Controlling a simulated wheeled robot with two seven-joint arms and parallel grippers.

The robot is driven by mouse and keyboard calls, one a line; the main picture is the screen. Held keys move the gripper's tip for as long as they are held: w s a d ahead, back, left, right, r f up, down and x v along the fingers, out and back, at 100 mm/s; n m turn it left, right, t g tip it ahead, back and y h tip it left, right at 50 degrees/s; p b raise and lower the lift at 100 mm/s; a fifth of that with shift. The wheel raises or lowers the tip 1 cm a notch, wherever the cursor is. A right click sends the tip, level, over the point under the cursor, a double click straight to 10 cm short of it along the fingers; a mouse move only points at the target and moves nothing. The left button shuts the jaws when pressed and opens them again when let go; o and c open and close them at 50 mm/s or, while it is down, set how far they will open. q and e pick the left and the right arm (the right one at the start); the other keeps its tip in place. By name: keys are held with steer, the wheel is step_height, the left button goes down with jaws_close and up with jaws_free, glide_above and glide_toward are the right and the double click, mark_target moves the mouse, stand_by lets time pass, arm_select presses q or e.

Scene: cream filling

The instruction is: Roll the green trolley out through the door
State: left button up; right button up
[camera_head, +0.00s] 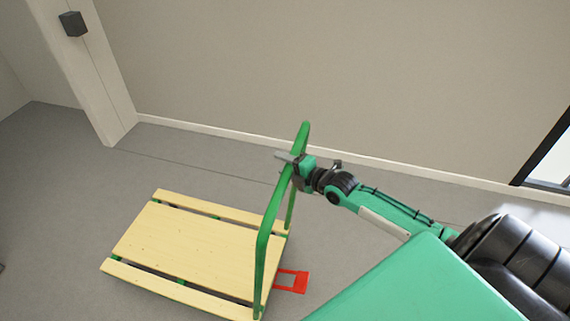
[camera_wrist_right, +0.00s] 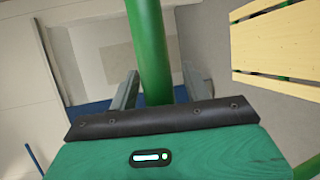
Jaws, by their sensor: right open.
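The green trolley has a pale wooden slatted deck (camera_head: 170,240) and an upright green tube handle (camera_head: 266,232) at its right end in the head view. A red piece (camera_head: 292,281) sticks out at floor level beside the handle. My right gripper (camera_head: 287,157) is at the upper part of the handle. In the right wrist view, the handle tube (camera_wrist_right: 149,50) passes between the two open fingers (camera_wrist_right: 158,88), with gaps visible on both sides. The deck (camera_wrist_right: 280,45) shows at the upper right there. My left gripper is not in view.
A door frame post (camera_head: 90,75) with a dark box (camera_head: 73,24) on it stands at the upper left. A beige wall (camera_head: 330,75) with a white baseboard runs behind the trolley. A dark-framed opening (camera_head: 548,160) is at the right edge.

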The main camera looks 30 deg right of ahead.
steer(key=shift+c, duration=0.4)
jaws_close()
